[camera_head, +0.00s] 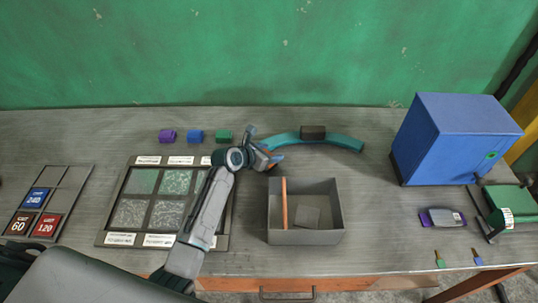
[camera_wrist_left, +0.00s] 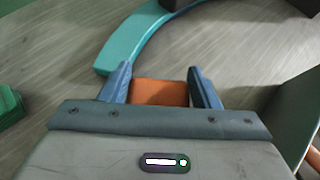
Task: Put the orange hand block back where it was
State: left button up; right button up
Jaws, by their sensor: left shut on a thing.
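The orange hand block (camera_wrist_left: 160,92) sits between the two blue fingers of my left gripper (camera_wrist_left: 158,78) in the left wrist view. The gripper is shut on it. In the head view my left gripper (camera_head: 272,158) is just right of the green block (camera_head: 223,135), by the left end of the teal arc (camera_head: 290,139). Only a little orange shows there. I cannot tell whether the block touches the table. Purple (camera_head: 167,136) and blue (camera_head: 195,136) blocks stand in a row with the green one. My right gripper is not in view.
A grey open box (camera_head: 306,237) with an orange strip stands in front of the gripper. A framed sample panel (camera_head: 105,225) lies under my left arm. A dark block (camera_head: 313,132) rests at the arc. A blue cabinet (camera_head: 455,135) stands right. Bare table lies behind the row.

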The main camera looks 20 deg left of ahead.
pick_arm(q)
jog(key=shift+f, duration=0.95)
jog(key=o, duration=1.5)
jog(key=shift+f, duration=0.1)
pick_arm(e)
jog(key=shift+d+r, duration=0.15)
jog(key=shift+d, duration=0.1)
pick_arm(q)
jog(key=shift+s+a+r, duration=0.25)
jog(key=shift+s+r, duration=0.05)
jog(key=shift+s, duration=0.1)
jog(key=b+v, duration=0.1)
jog(key=v, duration=1)
jog(key=shift+b, duration=0.3)
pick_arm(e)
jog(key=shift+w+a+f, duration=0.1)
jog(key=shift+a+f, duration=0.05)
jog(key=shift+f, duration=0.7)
